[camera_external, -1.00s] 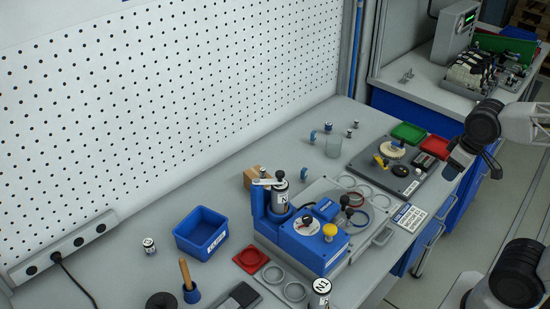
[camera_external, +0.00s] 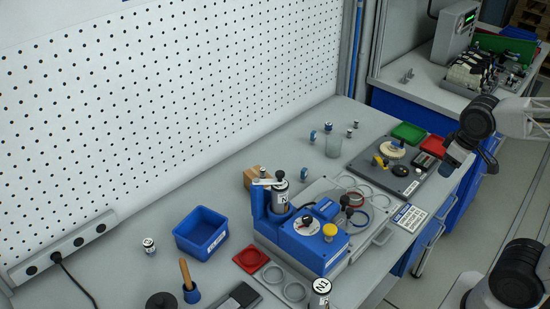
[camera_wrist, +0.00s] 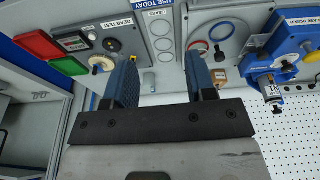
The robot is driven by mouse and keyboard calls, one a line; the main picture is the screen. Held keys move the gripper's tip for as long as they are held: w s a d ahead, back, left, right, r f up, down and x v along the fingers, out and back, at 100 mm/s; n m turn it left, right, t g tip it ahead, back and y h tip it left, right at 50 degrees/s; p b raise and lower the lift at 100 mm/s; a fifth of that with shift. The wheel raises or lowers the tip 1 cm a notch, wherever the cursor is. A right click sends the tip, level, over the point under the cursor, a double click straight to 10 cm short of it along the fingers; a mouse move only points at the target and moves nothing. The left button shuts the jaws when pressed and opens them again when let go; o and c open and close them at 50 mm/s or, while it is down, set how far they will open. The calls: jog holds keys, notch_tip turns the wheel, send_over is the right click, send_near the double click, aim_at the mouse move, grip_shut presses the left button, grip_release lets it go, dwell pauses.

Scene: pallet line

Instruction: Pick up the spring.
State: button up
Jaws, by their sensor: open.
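I cannot make out a spring for certain in either view. In the outside view my gripper (camera_external: 467,158) hangs at the right, near the bench's right edge, beside the red tray and the gear test board (camera_external: 402,184).
A blue press (camera_external: 305,250) stands mid-bench, with a blue bin (camera_external: 201,233) to its left. A green tray (camera_external: 409,132) and a red tray (camera_external: 432,147) lie at the back right. The pegboard wall (camera_external: 170,100) bounds the bench. Bare bench lies left of the glass.

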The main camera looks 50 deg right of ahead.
jog(key=w+d+r+n, duration=0.1)
jog(key=w+d+n, duration=0.1)
jog(key=w, duration=0.5)
jog(key=w+d+r+n, duration=0.1)
jog(key=w+d+n, duration=0.1)
jog(key=w, duration=0.4)
jog(key=n+g, duration=0.3)
jog(key=n, duration=0.9)
send_over(349, 131)
notch_tip(349, 131, down, 19)
jog(key=shift+f, duration=0.1)
jog(key=shift+w+d+f, duration=0.2)
jog(key=shift+f, duration=0.05)
jog(key=shift+f, duration=1.3)
